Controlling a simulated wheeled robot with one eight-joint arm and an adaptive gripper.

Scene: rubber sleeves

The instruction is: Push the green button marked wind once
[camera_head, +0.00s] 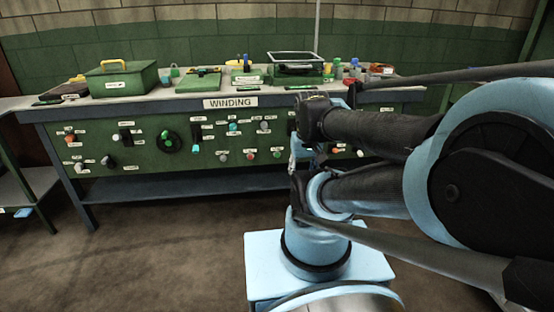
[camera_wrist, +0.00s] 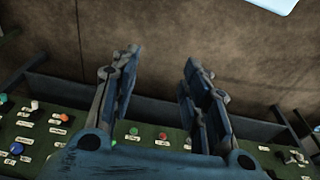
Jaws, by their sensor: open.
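A small round green button (camera_head: 276,152) sits low on the front panel of the bench in the head view, with a small label beneath it too small to read. A green button also shows in the wrist view (camera_wrist: 134,131), beside a red one (camera_wrist: 162,135). My gripper (camera_wrist: 160,58) is open and empty in the wrist view. Its two dark fingers stand apart, with brown floor seen between their tips and the row of buttons behind them. In the head view my arm hides part of the panel, and the fingers are hard to make out.
The panel under the WINDING sign (camera_head: 230,102) carries several other knobs, including a black round dial (camera_head: 168,141). A green toolbox (camera_head: 122,78) and trays stand on the bench top. A lower shelf (camera_head: 180,187) runs beneath. The floor (camera_head: 170,250) in front is clear.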

